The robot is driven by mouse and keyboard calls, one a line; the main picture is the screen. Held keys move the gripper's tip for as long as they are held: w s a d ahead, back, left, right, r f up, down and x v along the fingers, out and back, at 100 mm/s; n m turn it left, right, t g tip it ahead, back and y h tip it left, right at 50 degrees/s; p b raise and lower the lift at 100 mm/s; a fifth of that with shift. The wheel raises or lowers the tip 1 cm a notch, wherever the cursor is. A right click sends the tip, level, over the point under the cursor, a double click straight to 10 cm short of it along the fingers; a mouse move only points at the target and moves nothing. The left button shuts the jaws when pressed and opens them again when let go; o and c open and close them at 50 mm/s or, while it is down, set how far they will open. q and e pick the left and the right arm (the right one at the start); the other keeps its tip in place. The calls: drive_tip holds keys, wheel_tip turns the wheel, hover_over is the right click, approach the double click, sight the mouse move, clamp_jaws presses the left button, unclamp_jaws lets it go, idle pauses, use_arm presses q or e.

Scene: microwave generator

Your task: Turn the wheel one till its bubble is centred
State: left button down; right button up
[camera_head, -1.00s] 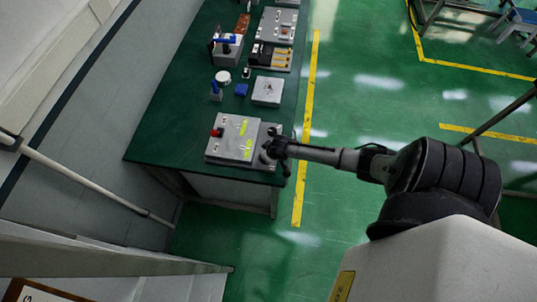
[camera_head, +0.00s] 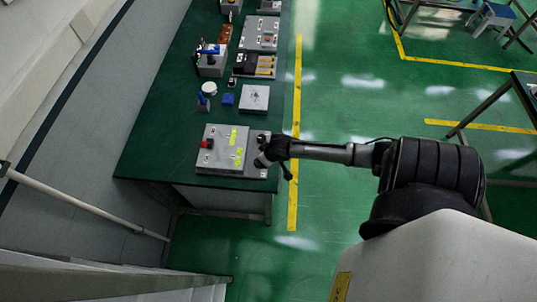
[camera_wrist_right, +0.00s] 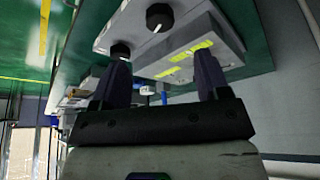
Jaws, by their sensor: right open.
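A grey panel box (camera_head: 225,146) with yellow labels and a red button lies at the near end of the green bench. My right gripper (camera_head: 264,158) is at its right-hand end in the head view, where it partly hides small dark knobs. In the right wrist view, two round black knobs (camera_wrist_right: 159,17) (camera_wrist_right: 120,50) stand on the box, beyond my open, empty fingers (camera_wrist_right: 162,72). The nearer knob is close to the left finger; whether they touch is unclear. I cannot tell which knob is wheel one, and no bubble can be made out. My left gripper is not in view.
Behind the box on the bench (camera_head: 150,160) are a white square plate (camera_head: 255,98), a blue block (camera_head: 228,99), a white round piece (camera_head: 209,88) and a blue-handled device (camera_head: 211,60). Open green floor (camera_head: 340,110) lies right of the bench.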

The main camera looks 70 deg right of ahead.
drive_tip(key=v, duration=0.3)
drive_tip(key=shift+s+r, duration=0.1)
drive_tip(key=shift+r, duration=0.15)
idle(0.6)
